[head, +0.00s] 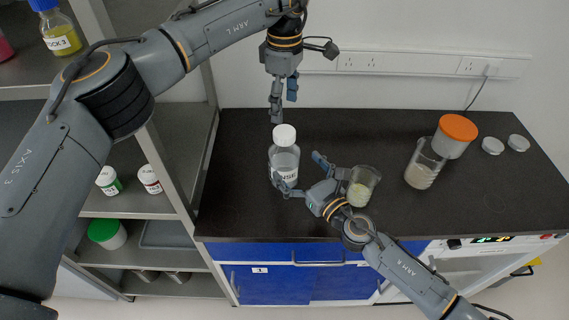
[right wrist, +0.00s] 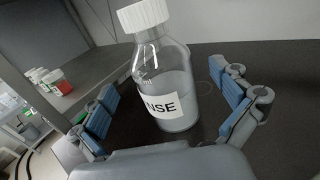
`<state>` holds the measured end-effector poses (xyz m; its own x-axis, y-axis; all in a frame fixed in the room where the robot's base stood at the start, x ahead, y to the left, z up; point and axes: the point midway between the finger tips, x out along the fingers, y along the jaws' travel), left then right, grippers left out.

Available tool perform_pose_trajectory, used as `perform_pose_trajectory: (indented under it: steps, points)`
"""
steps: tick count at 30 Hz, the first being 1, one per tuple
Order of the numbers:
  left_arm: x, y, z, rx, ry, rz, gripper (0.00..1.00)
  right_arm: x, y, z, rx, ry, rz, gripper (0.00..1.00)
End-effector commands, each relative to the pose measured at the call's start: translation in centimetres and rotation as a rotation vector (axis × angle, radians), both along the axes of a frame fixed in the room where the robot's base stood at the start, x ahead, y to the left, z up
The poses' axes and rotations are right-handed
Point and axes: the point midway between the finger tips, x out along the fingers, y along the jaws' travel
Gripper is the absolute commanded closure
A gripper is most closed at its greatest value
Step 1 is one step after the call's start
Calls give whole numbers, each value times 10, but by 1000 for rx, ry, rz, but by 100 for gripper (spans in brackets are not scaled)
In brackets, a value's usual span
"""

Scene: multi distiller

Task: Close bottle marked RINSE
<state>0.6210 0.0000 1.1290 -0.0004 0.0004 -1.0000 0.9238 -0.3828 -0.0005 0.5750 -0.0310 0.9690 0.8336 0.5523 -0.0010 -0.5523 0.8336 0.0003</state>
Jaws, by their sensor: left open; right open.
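The bottle marked RINSE (head: 284,163) is clear, with clear liquid and a white label, and stands upright on the dark bench. In the right wrist view (right wrist: 172,95) its label shows "NSE". A white cap (head: 284,135) sits on its neck; I cannot tell how tight it is. My left gripper (head: 283,102) points down above the cap, open, empty and apart from it. My right gripper (head: 298,169) is open at the bottle's front right. In the right wrist view its fingers (right wrist: 168,103) stand on either side of the bottle, with gaps visible.
A beaker (head: 362,187) with pale yellow contents stands close beside my right gripper. Further right are a beaker (head: 422,168) with cream contents, an orange-lidded container (head: 455,135) and two white lids (head: 492,146). A shelf rack (head: 180,150) with bottles stands left. The back bench is clear.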

Motion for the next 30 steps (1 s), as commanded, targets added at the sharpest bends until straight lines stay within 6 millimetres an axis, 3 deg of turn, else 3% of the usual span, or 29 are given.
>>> perform_pose_trajectory:
  steps: [3, 9, 23, 30]
  points:
    - [0, 0, 0, 0, 0, 0, 32, 20, 13, 1, 2, -1, -1, 0]
    - [0, 0, 0, 0, 0, 0, 32, 41, 27, 0, 1, -1, -2, 0]
    - [0, 0, 0, 0, 0, 0, 32, 49, 32, 0, 0, 0, 0, 0]
    - [0, 0, 0, 0, 0, 0, 32, 48, 32, 0, 0, 0, 0, 49]
